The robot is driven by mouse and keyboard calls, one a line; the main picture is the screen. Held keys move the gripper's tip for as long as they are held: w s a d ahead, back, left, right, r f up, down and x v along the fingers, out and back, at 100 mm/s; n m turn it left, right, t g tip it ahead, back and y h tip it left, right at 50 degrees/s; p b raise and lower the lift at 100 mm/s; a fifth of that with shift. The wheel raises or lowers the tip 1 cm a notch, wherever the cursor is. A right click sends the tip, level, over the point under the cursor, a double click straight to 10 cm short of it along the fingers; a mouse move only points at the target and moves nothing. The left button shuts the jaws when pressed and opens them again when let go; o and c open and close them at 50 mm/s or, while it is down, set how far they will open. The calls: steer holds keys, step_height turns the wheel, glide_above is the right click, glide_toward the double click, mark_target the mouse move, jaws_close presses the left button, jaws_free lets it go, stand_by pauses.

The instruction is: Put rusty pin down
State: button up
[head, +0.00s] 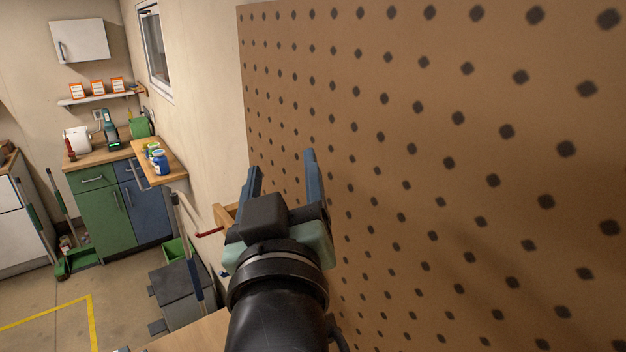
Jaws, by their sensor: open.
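My gripper (283,178) is in the middle of the head view, close to a large brown pegboard. Its two blue fingers are apart and point away from me, with nothing visible between them. I cannot make out a rusty pin anywhere in this view; it may be hidden behind my gripper and arm or too small to tell.
The pegboard (440,150) fills the right side. A wooden surface (192,336) lies below my arm. Beyond are a grey bin (184,294), a green and blue cabinet (103,213) and a wooden shelf with jars (172,172). Open floor lies at lower left.

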steer(key=s+d+r+m+t, duration=0.1)
steer(key=s+r+t, duration=0.3)
steer(key=r, duration=0.5)
steer(key=s+d+r+m+t+h, duration=0.1)
steer(key=s+d+r+m+t, duration=0.1)
steer(key=s+r, duration=0.5)
step_height(320, 180, up, 3)
steer(key=shift+s+d+m+t, duration=0.15)
steer(key=shift+s+m+t, duration=0.1)
steer(key=shift+m+t, duration=0.6)
steer(key=shift+f, duration=0.1)
